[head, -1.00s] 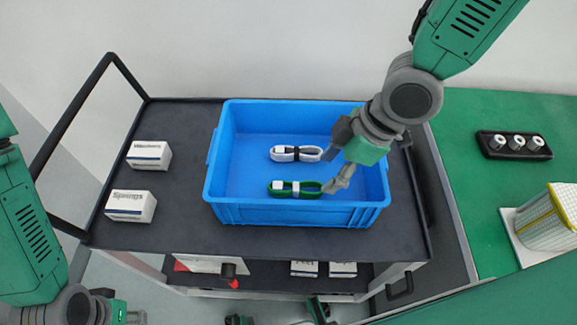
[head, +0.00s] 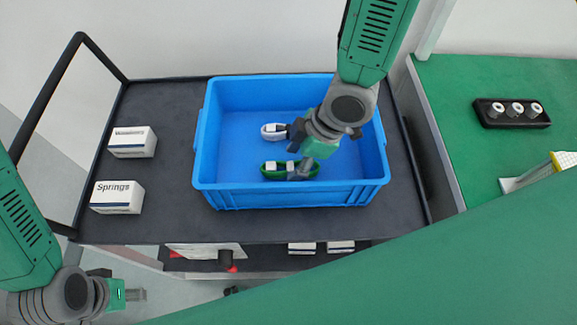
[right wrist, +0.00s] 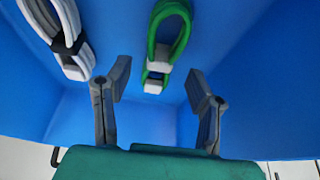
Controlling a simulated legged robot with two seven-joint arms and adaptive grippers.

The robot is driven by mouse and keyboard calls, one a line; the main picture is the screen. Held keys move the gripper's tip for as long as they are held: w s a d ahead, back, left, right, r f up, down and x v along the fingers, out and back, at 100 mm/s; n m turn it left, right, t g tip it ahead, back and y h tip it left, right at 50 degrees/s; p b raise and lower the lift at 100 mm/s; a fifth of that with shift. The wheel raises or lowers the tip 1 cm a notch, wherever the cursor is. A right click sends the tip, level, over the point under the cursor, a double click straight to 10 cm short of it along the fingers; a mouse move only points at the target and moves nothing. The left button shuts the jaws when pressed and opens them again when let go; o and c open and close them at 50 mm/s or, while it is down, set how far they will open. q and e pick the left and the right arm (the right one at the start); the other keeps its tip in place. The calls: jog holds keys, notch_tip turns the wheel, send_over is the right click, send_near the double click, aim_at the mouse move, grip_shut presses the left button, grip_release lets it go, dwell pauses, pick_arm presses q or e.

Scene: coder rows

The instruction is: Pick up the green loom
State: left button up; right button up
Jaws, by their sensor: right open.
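A white loom (head: 268,132) with a black tie lies behind the green one in the crate. Two white boxes, one upper (head: 132,142) and one lower (head: 117,197), stand on the dark cart top (head: 165,215) left of the crate. A black tray (head: 487,115) with rollers sits on the green table.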

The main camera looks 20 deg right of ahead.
aim_at(291, 165)
jog(key=x, duration=0.3)
jog(key=shift+w+f, duration=0.15)
jog(key=shift+f, duration=0.05)
grip_shut()
